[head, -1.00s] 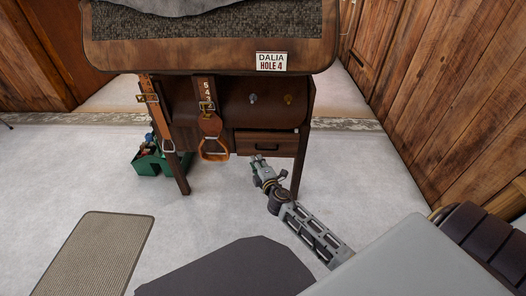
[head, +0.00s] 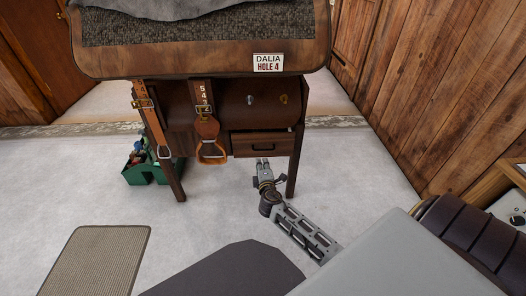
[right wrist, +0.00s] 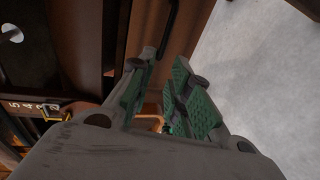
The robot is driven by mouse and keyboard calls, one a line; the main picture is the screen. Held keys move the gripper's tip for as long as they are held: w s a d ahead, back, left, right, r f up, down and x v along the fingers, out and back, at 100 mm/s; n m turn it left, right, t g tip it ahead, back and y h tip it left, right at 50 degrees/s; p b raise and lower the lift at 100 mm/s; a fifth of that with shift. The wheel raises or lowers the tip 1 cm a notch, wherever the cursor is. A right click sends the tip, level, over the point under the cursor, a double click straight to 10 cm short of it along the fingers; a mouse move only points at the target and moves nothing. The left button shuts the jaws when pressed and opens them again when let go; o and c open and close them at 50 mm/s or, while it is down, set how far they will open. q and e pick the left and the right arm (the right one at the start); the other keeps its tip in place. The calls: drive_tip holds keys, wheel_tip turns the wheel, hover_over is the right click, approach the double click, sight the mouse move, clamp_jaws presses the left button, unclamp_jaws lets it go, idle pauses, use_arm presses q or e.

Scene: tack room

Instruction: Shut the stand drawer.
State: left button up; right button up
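The stand drawer (head: 263,145) is a small brown wooden drawer with a dark bar handle, low on the right of the saddle stand (head: 180,115). A dark strip shows above its front, which seems to stand out a little from the stand. My right gripper (head: 263,163) is just below the drawer front in the head view; I cannot tell whether it touches. In the right wrist view its green-padded fingers (right wrist: 160,95) are apart with nothing between them. The drawer handle (right wrist: 168,30) shows beyond the fingertips. My left gripper is not in view.
A stirrup (head: 211,152) hangs left of the drawer. A green tote (head: 145,170) is on the floor behind the left leg. A mat (head: 100,262) lies front left. A plank wall stands right.

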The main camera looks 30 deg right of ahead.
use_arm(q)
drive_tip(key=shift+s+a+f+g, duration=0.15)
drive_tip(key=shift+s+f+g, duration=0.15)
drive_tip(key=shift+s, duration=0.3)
use_arm(e)
drive_tip(key=shift+s+d+f+m+g+h, duration=0.1)
drive_tip(key=shift+s+d+m+g+h, duration=0.1)
drive_tip(key=shift+s+d+h, duration=0.15)
drive_tip(key=shift+s+d+f+m+g+h, duration=0.1)
drive_tip(key=shift+d+g+h, duration=0.15)
drive_tip(key=shift+d, duration=0.2)
